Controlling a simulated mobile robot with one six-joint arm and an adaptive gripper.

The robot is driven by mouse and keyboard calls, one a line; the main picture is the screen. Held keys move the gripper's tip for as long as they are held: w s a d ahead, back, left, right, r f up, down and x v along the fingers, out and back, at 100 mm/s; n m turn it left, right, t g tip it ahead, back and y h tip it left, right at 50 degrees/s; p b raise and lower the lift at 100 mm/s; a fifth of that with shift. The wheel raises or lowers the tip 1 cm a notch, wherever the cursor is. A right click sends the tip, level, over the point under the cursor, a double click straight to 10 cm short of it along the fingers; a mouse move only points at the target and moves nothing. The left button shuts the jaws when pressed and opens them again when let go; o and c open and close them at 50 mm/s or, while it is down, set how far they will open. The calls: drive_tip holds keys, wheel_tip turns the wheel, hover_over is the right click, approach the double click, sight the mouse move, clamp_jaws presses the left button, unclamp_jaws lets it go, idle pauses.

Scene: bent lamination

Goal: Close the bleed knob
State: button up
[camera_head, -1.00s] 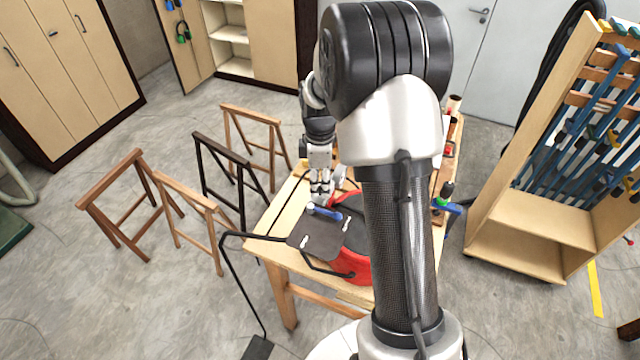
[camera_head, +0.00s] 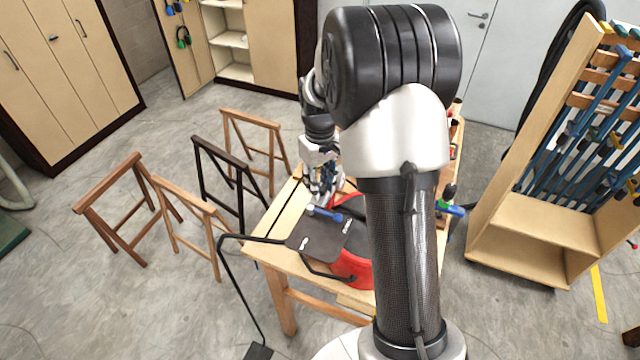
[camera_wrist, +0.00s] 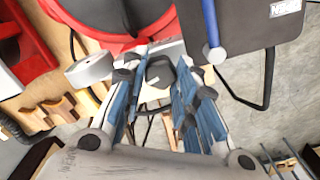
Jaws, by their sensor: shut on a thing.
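A small black knob (camera_wrist: 160,72), which looks like the bleed knob, sits between my fingertips in the wrist view, beside the red body. My gripper (camera_wrist: 157,80) is shut on it, with blue-padded fingers on both sides. In the head view my gripper (camera_head: 324,196) is over the workbench by the red machine (camera_head: 352,268), and the knob is too small to make out there. A grey metal cylinder (camera_wrist: 90,70) lies just left of the fingers.
A dark plate (camera_head: 318,238) with a blue-handled lever (camera_head: 325,214) is close to my gripper; the lever also shows in the wrist view (camera_wrist: 211,25). The wooden workbench (camera_head: 280,256) carries the machine. Wooden trestles (camera_head: 190,215) stand left and a clamp rack (camera_head: 535,225) right.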

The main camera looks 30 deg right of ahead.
drive_tip(key=m, duration=0.5)
drive_tip(key=shift+m+b, duration=0.3)
drive_tip(key=m, duration=0.9)
drive_tip(key=shift+m+b, duration=0.4)
drive_tip(key=shift+m, duration=2.6)
drive_tip(key=o, duration=1.1)
